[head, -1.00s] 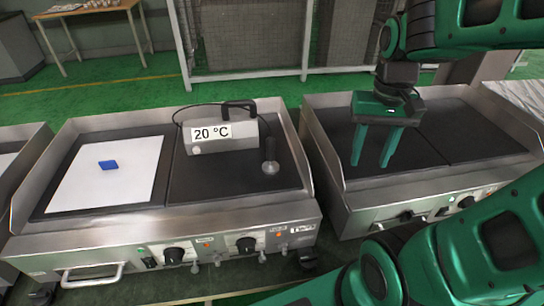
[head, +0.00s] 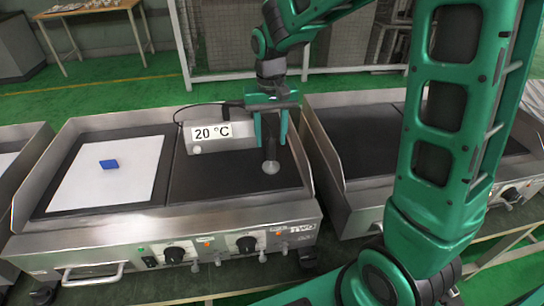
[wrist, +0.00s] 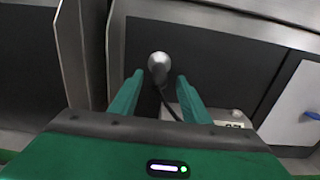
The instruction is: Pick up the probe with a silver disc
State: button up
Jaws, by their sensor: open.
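The probe (head: 271,160) stands upright on the dark right half of the griddle, with a black handle and a silver disc (head: 271,168) at its foot. In the wrist view the silver disc (wrist: 159,62) shows just beyond the fingertips, between them. My gripper (head: 270,142) is open and points down above the probe, with one green finger on each side of the handle. I cannot tell whether the fingers touch it. In the wrist view the fingers (wrist: 160,80) are apart. The handle's upper part is partly hidden by my gripper.
A grey meter box reading 20 °C (head: 213,132) sits behind and left of the probe, joined to a black cable. A white sheet (head: 85,180) with a blue block (head: 108,164) lies on the left half. The griddle's raised steel side wall (head: 297,150) is close on the right.

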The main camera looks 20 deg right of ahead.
aim_at(271, 155)
jog(key=shift+s+f, duration=0.1)
jog(key=shift+f, duration=3.6)
grip_shut()
